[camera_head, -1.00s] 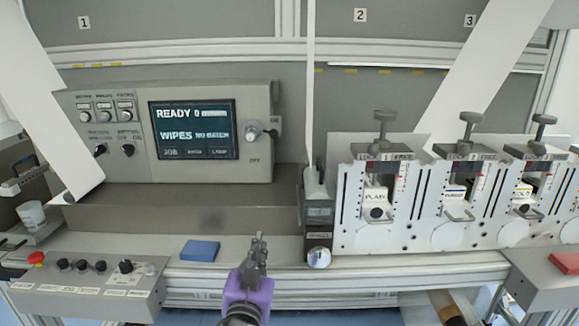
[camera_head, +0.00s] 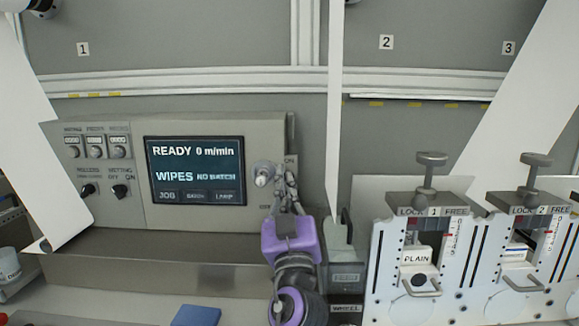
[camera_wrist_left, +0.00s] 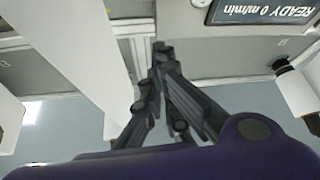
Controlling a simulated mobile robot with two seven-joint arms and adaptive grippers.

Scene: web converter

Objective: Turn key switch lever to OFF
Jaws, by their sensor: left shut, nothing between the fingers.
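The key switch (camera_head: 263,173) is a round silver knob on the grey control panel (camera_head: 220,130), right of the screen. The lever's exact angle is unclear here. In the left wrist view the closed fingers (camera_wrist_left: 161,48) point up, with a round knob (camera_wrist_left: 202,3) cut off at the top edge. My right gripper is out of view.
The screen (camera_head: 195,170) reads READY 0 m/min. A white web strip (camera_head: 334,100) hangs close to the right of my gripper. White units with LOCK/FREE clamps (camera_head: 428,210) stand further right. A blue block (camera_head: 196,316) lies on the ledge below.

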